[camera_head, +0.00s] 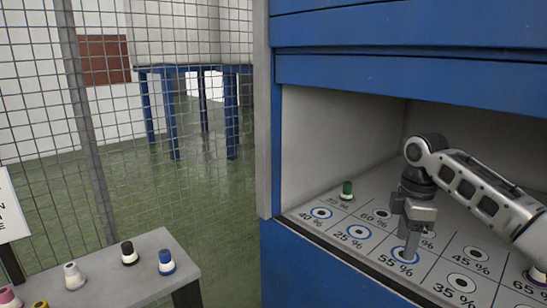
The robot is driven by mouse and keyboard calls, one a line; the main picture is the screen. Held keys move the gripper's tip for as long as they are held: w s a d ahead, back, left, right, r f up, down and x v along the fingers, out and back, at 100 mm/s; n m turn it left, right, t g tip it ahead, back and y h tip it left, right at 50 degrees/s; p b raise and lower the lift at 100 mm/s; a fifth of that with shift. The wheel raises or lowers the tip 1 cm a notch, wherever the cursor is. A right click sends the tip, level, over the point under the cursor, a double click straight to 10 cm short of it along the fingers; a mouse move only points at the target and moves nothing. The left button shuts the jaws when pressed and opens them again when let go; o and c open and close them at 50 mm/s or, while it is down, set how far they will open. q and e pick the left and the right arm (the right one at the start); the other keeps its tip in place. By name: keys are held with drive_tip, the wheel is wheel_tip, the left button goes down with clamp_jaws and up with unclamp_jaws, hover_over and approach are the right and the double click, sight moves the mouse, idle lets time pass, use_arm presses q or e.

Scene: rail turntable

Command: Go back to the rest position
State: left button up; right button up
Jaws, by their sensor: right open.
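My right arm comes in from the right edge over a grey panel (320,239) inside a blue cabinet. My right gripper (409,243) points down at the slot labelled 55 % and is open; its fingers appear nearly edge-on, with no piece visible in them. The gripper hides part of the slot behind it. A green-topped piece (347,190) stands at the back left of the panel. A purple-marked piece (537,274) stands at the right edge, partly cut off. My left gripper is not in view.
A small grey table (105,277) at lower left holds a black-topped piece (129,252), a blue-topped piece (166,262), a white piece (74,275) and others. The blue cabinet (400,32) overhangs the panel. A wire fence (120,140) stands behind; green floor lies between.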

drive_tip(key=s+a+f+m+t+y, duration=0.2)
drive_tip(key=s+a+f, duration=0.3)
drive_tip(key=a+f, duration=0.55)
drive_tip(key=s+a+f+m+t+y, duration=0.15)
drive_tip(key=s+a+f, duration=0.4)
drive_tip(key=f, duration=0.85)
drive_tip(key=s+a+f+m+t+y, duration=0.2)
drive_tip(key=s+a+m+t, duration=0.15)
drive_tip(key=s, duration=0.35)
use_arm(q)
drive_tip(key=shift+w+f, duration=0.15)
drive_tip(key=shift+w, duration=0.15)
use_arm(e)
drive_tip(key=s+d+r+m+t+h, duration=0.2)
drive_tip(key=s+d+m, duration=0.4)
drive_tip(key=s, duration=0.3)
drive_tip(key=shift+s+r+t, duration=0.15)
drive_tip(key=shift+r+t, duration=0.3)
drive_tip(key=shift+t, duration=0.25)
